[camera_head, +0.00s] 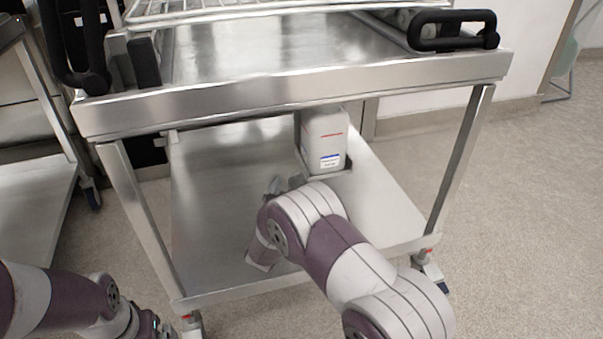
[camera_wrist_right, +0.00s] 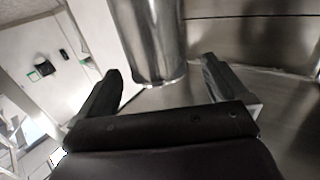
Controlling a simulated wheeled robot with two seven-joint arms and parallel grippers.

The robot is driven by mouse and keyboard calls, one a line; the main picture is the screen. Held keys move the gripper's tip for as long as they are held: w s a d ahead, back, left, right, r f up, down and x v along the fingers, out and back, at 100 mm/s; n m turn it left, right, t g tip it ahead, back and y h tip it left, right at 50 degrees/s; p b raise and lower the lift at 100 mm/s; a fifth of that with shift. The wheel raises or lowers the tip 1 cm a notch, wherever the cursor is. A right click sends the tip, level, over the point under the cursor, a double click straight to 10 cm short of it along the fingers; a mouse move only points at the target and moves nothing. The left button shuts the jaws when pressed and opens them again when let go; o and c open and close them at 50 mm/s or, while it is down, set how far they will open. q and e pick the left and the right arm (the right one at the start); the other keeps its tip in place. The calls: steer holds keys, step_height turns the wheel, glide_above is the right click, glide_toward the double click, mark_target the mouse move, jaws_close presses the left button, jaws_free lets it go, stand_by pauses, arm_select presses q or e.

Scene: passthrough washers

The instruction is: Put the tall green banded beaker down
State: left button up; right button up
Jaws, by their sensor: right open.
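In the right wrist view a shiny steel cylinder (camera_wrist_right: 148,38) comes down from the top edge, its rounded end between my two dark fingers. No green band shows on the visible part, so I cannot tell for sure that it is the tall beaker. My right gripper (camera_wrist_right: 160,70) is open, with a finger on either side and gaps beside the cylinder. In the head view my right arm reaches over the trolley's lower shelf (camera_head: 215,175) and mostly hides its gripper; the beaker cannot be made out there. My left arm is at the lower left, its fingers out of view.
The steel trolley top (camera_head: 290,60) overhangs this shelf, with a wire rack (camera_head: 200,12) above. The shelf's left part is bare.

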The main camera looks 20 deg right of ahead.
steer(key=s+a+r+n+g+y+p, duration=0.2)
steer(key=s+a+r+n+g+y, duration=0.15)
steer(key=s+y, duration=0.35)
arm_select(q)
step_height(320, 180, up, 4)
steer(key=shift+f, duration=0.2)
arm_select(e)
steer(key=s+d+n+g+y, duration=0.1)
steer(key=s+g, duration=0.4)
steer(key=s, duration=0.7)
steer(key=s+d+n+g+y, duration=0.1)
steer(key=s+d+g, duration=0.3)
steer(key=s, duration=0.8)
steer(key=shift+s+d+n+g, duration=0.15)
steer(key=shift+s+n+g, duration=0.15)
steer(key=shift+n, duration=0.35)
steer(key=shift+w, duration=0.1)
